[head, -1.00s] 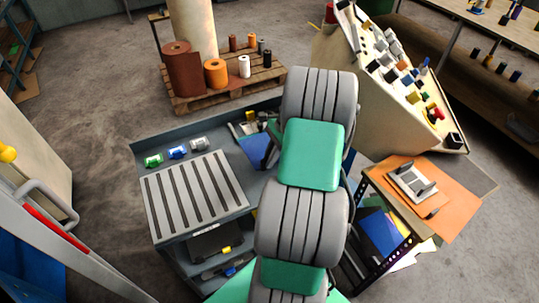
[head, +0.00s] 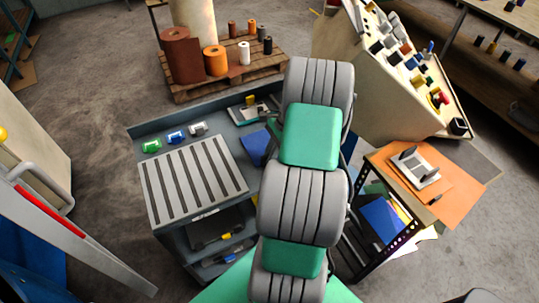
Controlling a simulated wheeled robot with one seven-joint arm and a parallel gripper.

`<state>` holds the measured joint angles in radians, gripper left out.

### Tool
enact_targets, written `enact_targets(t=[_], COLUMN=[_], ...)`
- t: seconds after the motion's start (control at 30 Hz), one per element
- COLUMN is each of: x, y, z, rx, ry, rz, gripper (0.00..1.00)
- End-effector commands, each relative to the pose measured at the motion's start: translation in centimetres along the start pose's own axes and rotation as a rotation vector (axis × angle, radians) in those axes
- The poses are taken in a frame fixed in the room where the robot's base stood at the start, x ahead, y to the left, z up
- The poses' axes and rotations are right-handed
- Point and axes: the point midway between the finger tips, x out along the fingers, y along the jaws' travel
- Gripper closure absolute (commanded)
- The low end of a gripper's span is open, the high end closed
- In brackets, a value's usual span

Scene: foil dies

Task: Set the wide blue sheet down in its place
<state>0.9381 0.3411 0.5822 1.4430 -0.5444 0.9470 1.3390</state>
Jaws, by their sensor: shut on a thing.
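A blue sheet (head: 256,146) shows at the left edge of my arm, over the right part of the grey-blue bench (head: 208,229). Its right part is hidden behind my arm. I cannot tell whether it touches the bench top. My gripper is hidden behind my grey and green arm, so its jaws do not show. Another blue sheet (head: 382,218) lies on a shelf of the cart on the right, and I cannot tell which is wider.
A slatted grey plate (head: 193,180) and small green, blue and white rolls (head: 175,137) sit on the bench. A small press-like device (head: 249,111) stands behind the blue sheet. A pallet (head: 225,80) with rolls is beyond. The right cart carries an orange sheet (head: 459,208).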

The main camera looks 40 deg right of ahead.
Motion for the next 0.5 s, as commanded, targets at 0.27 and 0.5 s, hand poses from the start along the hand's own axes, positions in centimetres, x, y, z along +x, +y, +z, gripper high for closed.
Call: enact_targets(t=[0.27,0.5], x=[0.35,0.79], y=[-0.04,-0.04], z=[-0.17,-0.34], rx=[0.000,0.000], ry=[0.000,0.000], rz=[-0.001,-0.001], gripper=[1.00,1.00])
